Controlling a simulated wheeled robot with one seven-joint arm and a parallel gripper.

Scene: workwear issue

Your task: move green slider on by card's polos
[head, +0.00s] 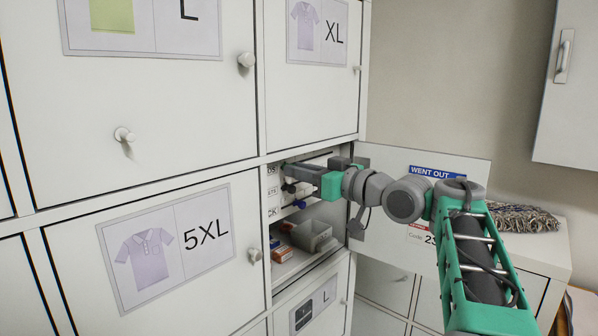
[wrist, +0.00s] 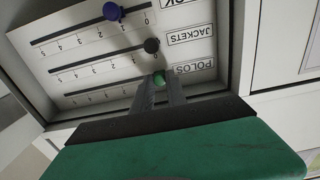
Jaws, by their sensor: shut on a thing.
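The green slider (wrist: 158,77) is a small round knob on the lowest scale in the wrist view, beside the upside-down POLOS label (wrist: 193,65). It sits near the scale's zero end, past the 1 mark. My gripper (wrist: 159,88) is shut on it, one finger on each side. In the head view my gripper (head: 291,173) reaches into the open cubby, and the green slider is hidden. The "WENT OUT" card (head: 437,172) is on the open door at the right. My arm covers most of it, so no polos figure can be read.
Below, the cubby holds a grey bin (head: 312,236) and small boxes (head: 282,250). Closed locker doors surround the opening; the open door (head: 370,235) stands behind my arm.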

